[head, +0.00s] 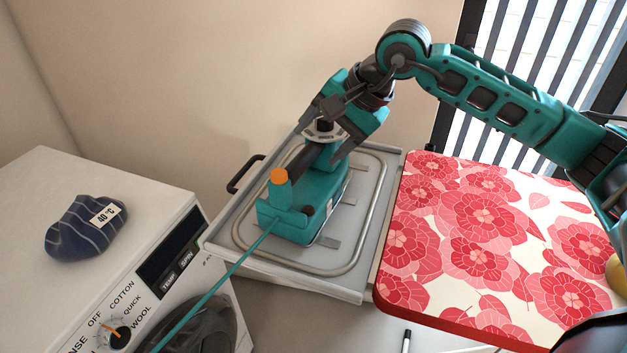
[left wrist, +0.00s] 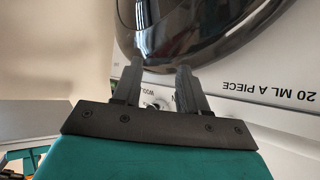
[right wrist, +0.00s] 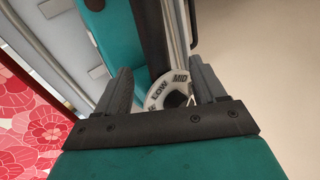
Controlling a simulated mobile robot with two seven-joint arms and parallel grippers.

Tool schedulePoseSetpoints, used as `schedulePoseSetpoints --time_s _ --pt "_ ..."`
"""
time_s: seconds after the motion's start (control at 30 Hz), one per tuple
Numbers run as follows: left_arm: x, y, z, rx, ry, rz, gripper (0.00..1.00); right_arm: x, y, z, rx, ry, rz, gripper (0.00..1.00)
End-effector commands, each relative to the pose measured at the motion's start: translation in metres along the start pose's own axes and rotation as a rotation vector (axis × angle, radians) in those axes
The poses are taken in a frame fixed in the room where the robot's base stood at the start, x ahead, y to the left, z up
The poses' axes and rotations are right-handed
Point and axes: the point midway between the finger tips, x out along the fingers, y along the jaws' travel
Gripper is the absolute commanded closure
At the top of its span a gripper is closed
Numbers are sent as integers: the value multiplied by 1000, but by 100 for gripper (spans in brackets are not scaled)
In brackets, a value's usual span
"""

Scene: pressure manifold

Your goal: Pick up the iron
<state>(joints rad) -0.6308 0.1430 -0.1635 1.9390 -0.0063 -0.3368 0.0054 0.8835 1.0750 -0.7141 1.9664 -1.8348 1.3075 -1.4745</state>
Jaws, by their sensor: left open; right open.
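The iron (head: 325,205) has a teal body, a dark handle, an orange button and a teal cord. It rests on a grey metal stand with a wire loop, in the middle of the head view. My right gripper (head: 325,128) is over the far end of its handle, jaws open. In the right wrist view, the fingers (right wrist: 160,80) lie either side of the handle (right wrist: 152,40) and a white dial marked LOW and MID; I cannot tell whether they touch. My left gripper (left wrist: 160,68) is open and empty, near a washing machine's dark round door; it is outside the head view.
The stand (head: 345,290) is close to the red-flowered ironing board (head: 480,215) on the right. A white washing machine (head: 60,180) with a dark striped sock (head: 75,235) on top stands at left. The teal cord (head: 215,285) runs down in front of it.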

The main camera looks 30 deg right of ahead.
Motion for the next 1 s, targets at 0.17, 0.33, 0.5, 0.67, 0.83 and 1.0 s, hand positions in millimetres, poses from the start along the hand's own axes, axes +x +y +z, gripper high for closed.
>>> schedulePoseSetpoints --time_s 0.17,0.33,0.5,0.67,0.83,1.0 --pt "-2 0 -3 0 1 0 57 28 -3 2 2 -4 2 30" --pt "-1 0 -6 1 5 0 57 37 -4 2 0 -1 1 30" --pt "0 -1 -8 2 12 -1 57 37 -3 2 0 -1 1 30" --pt "1 -1 -9 2 14 -1 57 37 -3 2 0 -1 1 45" --pt "0 -1 -9 2 14 -2 57 37 -3 1 1 -1 1 61" --pt "0 -1 -9 1 13 -2 57 37 -3 1 2 0 2 77"
